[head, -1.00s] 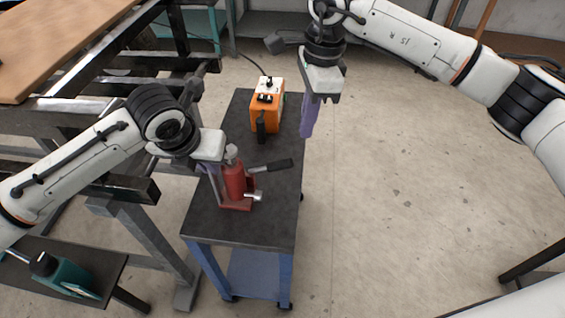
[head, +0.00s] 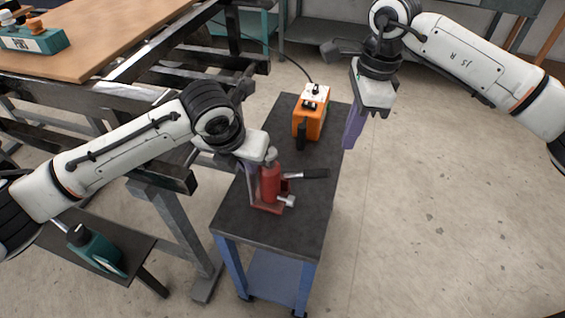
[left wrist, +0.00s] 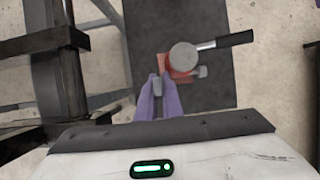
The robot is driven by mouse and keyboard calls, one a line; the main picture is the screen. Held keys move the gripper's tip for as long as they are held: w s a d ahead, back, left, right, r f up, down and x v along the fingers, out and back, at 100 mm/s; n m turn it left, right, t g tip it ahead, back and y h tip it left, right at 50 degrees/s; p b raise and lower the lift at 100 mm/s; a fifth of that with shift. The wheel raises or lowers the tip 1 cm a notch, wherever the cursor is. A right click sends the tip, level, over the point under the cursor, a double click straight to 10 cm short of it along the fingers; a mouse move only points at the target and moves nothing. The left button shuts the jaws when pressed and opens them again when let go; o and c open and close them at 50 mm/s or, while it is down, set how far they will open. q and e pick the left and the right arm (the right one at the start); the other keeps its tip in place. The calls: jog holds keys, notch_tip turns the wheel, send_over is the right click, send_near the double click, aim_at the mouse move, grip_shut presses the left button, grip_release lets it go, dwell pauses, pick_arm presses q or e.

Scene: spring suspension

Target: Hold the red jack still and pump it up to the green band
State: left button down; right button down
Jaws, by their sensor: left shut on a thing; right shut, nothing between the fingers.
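The red jack (head: 270,184) stands upright on the dark top of a small blue cart, with its black-gripped handle (head: 315,174) sticking out to the right. In the left wrist view its round grey top (left wrist: 184,56) and the handle (left wrist: 235,39) show from above. My left gripper (head: 254,194) is at the jack's left side; in the left wrist view its purple fingers (left wrist: 158,88) are shut on a small grey part beside the red base. My right gripper (head: 350,146) is shut and empty, above the cart's right edge, beyond and apart from the handle. I cannot make out a green band.
An orange box (head: 311,117) with a black grip and a cable stands at the cart's (head: 245,228) far end. A steel frame and wooden bench (head: 110,50) lie close on the left. Open floor lies right.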

pick_arm(q)
jog(key=shift+w+a+r, duration=0.1)
jog(key=shift+w, duration=0.05)
jog(key=c, duration=1.8)
grip_release()
jog(key=shift+c, duration=0.2)
